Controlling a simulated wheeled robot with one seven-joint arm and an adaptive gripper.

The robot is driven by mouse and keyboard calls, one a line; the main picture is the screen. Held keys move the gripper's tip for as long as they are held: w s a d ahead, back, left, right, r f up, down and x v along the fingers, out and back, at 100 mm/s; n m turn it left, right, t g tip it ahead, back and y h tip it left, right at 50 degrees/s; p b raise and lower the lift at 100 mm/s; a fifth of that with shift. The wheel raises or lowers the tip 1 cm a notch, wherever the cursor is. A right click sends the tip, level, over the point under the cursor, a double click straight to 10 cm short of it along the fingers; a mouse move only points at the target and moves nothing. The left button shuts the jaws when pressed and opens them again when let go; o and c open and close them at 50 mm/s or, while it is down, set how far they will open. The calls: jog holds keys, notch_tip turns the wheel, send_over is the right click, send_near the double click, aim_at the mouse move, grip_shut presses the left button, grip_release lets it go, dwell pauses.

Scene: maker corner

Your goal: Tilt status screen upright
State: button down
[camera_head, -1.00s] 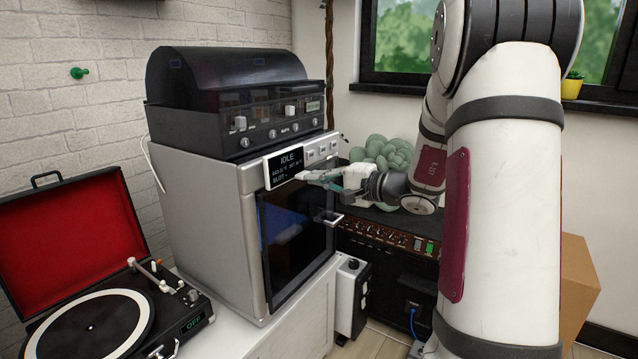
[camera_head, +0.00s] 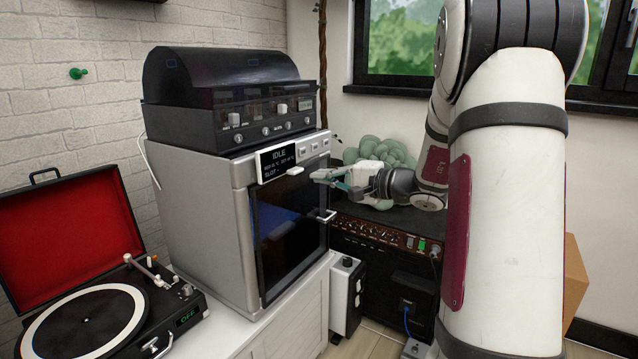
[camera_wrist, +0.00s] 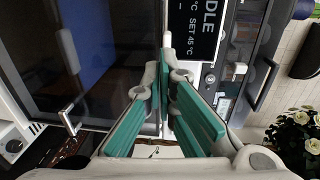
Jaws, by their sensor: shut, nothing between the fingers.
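The status screen (camera_head: 278,163) is a small black panel reading IDLE with temperature and slot lines. It sits at the upper front of the grey cabinet-like machine (camera_head: 205,215), above its dark glass door. It looks close to upright, but its exact tilt is hard to judge. A small white tab (camera_head: 295,171) shows at its lower right edge. My gripper (camera_head: 316,176) is shut and empty, just right of the screen with a small gap. In the wrist view the screen (camera_wrist: 196,32) appears beyond the teal-padded fingertips (camera_wrist: 166,72), partly cut off by the top edge.
A black domed unit (camera_head: 230,98) with knobs stands on the machine. The door handle (camera_head: 326,216) sticks out below my gripper. A red-lidded turntable (camera_head: 95,315) is at left.

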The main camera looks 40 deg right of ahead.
jog(key=f+p+v, duration=0.1)
jog(key=v, duration=0.8)
jog(key=shift+s+d+r+p, duration=0.15)
jog(key=shift+s+r+p, duration=0.05)
jog(key=shift+s+p, duration=0.2)
jog(key=s+a+r+n+g+y, duration=0.1)
jog(key=s+a+n+g+y, duration=0.25)
jog(key=a, duration=0.85)
jog(key=s+a+r+n+g+y, duration=0.25)
jog(key=a+g, duration=0.25)
jog(key=a, duration=0.6)
jog(key=s+a+f+n+g+h, duration=0.35)
jog(key=s+a+g, duration=0.25)
jog(key=s+a, duration=0.4)
jog(key=s+d+f+n+g+h, duration=0.1)
jog(key=s+d+f+n+h, duration=0.1)
jog(key=s+h, duration=0.35)
jog(key=s+d+f+n+h, duration=0.2)
jog(key=s, duration=0.7)
notch_tip(320, 180, up, 29)
jog(key=d+t+p, duration=0.1)
jog(key=t+p, duration=0.3)
jog(key=p, duration=2.3)
jog(key=shift+h, duration=0.4)
